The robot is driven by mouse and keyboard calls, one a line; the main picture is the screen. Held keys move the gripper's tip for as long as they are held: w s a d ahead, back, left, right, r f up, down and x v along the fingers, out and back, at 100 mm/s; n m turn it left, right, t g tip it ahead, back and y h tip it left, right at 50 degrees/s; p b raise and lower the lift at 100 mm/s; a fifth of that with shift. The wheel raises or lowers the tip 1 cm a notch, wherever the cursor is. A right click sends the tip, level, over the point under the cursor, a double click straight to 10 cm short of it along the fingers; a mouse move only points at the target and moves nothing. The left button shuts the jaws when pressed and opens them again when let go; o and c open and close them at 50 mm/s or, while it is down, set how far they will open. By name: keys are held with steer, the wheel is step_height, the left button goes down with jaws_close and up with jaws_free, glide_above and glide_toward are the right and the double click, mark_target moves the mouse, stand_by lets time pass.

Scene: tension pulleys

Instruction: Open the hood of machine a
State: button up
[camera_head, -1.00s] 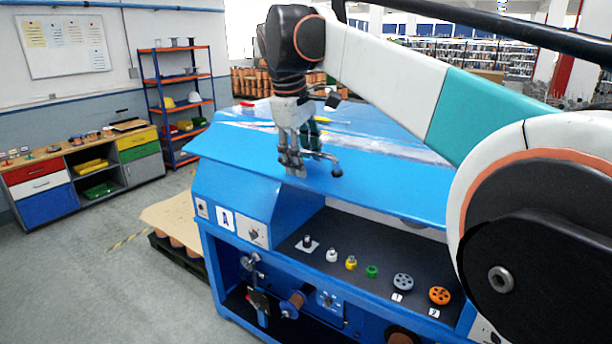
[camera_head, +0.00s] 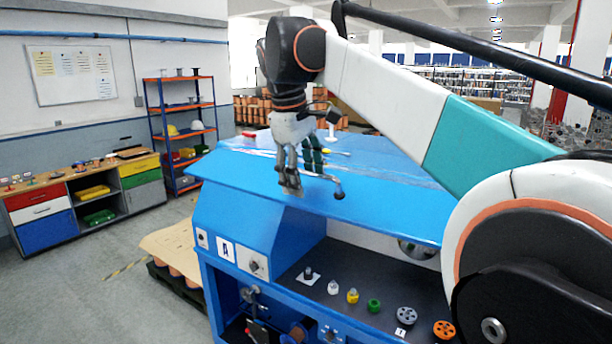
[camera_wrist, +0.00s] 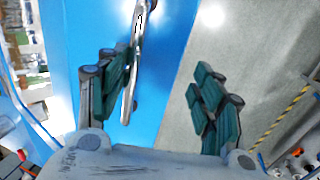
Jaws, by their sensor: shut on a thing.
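Machine A (camera_head: 235,282) is a blue cabinet with an "A" label at its front left. Its blue hood (camera_head: 225,170) stands raised above the black work deck, with open space beneath its front edge. A metal bar handle (camera_head: 339,190) runs along the hood near that edge. The exact contact is hard to see.
Several pulleys sit on the deck (camera_head: 335,305), including a grey one (camera_head: 406,315) and an orange one (camera_head: 444,330). A drawer cabinet (camera_head: 40,205) and an orange shelf (camera_head: 180,130) stand at left. A pallet (camera_head: 175,282) lies beside the machine. Floor at left is open.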

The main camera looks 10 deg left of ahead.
steer(key=shift+p+v, duration=0.7)
steer(key=shift+v, duration=0.4)
steer(key=shift+s+a+r+p, duration=0.3)
steer(key=shift+s+r, duration=0.1)
steer(key=shift+s, duration=0.2)
steer(key=shift+s+a+r+p, duration=0.15)
steer(key=shift+s+a+r, duration=0.15)
steer(key=shift+s+r, duration=0.25)
steer(key=shift+c, duration=1.3)
step_height(320, 180, up, 11)
steer(key=p, duration=1)
steer(key=shift+w+d, duration=0.2)
steer(key=shift+w, duration=0.1)
steer(key=shift+f, duration=0.1)
